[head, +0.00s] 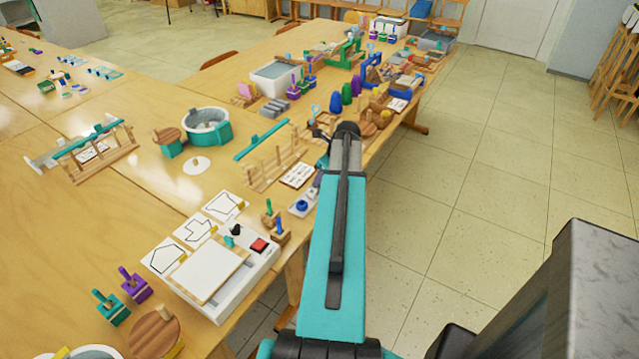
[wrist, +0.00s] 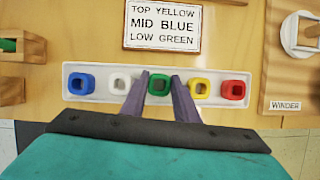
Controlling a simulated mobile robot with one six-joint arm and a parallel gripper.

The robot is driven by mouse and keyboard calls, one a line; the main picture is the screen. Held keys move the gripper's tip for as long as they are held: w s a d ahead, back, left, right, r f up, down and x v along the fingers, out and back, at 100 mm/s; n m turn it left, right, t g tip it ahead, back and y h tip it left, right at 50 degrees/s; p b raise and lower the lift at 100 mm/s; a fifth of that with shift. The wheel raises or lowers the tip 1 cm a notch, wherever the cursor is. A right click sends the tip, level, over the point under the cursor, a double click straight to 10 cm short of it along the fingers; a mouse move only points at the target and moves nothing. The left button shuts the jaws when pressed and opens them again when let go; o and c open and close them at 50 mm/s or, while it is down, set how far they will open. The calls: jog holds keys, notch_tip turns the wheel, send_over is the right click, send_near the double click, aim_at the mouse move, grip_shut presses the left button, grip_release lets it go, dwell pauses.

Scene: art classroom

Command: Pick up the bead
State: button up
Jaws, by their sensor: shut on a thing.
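In the wrist view, a narrow white tray (wrist: 100,97) holds a row of square beads with holes: a blue bead (wrist: 81,83), a white bead (wrist: 120,84), a green bead (wrist: 159,84), a yellow bead (wrist: 200,88) and a red bead (wrist: 234,89). My gripper (wrist: 160,80) has its two grey fingers on either side of the green bead, shut on it. The bead is still at the tray, in line with the others. In the head view my arm hides the gripper and most beads; the blue bead (head: 301,205) shows.
A card (wrist: 163,25) reading top yellow, mid blue, low green lies behind the tray. A wooden block with a green peg (wrist: 22,45) stands left, and a board labelled winder (wrist: 285,104) right. The table edge is close in front.

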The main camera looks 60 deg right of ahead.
jog(key=shift+r, duration=0.1)
jog(key=shift+r+b, duration=0.35)
jog(key=shift+r, duration=0.65)
jog(key=shift+s+r, duration=0.35)
jog(key=shift+r, duration=0.25)
jog(key=s+d+r+b, duration=0.1)
jog(key=s+b, duration=0.2)
jog(key=s, duration=1.2)
jog(key=shift+s+r, duration=0.15)
jog(key=shift+r, duration=0.15)
